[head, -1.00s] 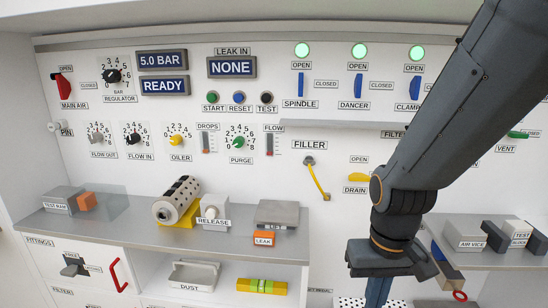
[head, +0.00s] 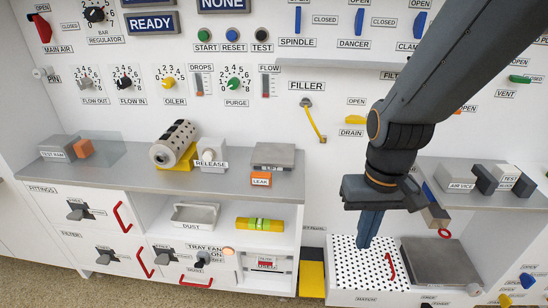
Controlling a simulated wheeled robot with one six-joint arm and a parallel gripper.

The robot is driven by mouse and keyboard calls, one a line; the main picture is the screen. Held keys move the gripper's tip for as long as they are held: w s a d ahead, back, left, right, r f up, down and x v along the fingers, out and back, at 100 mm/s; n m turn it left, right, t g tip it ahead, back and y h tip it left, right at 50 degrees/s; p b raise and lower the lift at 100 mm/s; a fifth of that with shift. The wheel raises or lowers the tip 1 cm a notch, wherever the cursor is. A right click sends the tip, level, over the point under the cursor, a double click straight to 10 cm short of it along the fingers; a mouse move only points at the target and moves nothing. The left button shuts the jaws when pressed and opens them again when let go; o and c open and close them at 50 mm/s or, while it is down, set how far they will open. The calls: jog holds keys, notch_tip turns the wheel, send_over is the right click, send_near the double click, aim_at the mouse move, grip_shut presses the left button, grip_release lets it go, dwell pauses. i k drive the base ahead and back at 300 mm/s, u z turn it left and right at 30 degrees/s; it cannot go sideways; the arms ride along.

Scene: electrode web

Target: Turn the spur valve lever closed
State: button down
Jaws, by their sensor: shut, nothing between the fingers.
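I cannot read a SPUR label on any lever in the head view. Three upright blue levers, SPINDLE (head: 298,20), DANCER (head: 359,21) and CLAMP (head: 419,24), are at the top of the panel with OPEN and CLOSED labels. A blue lever (head: 527,281) and a yellow knob (head: 505,300) are at the lower right, their labels too small to read. My gripper (head: 367,243) is shut and empty. It points down in front of the perforated hatch plate, well left of the lower blue lever. My arm hides part of the panel on the right.
The perforated hatch plate (head: 345,280) has a red handle. A grey plate (head: 440,258) lies beside it. The right shelf (head: 455,200) holds AIR VICE and TEST blocks. The left shelf (head: 120,178) holds a perforated roll and a RELEASE block. Floor shows at the lower left.

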aim_at(526, 281)
jog(key=z, duration=2.1)
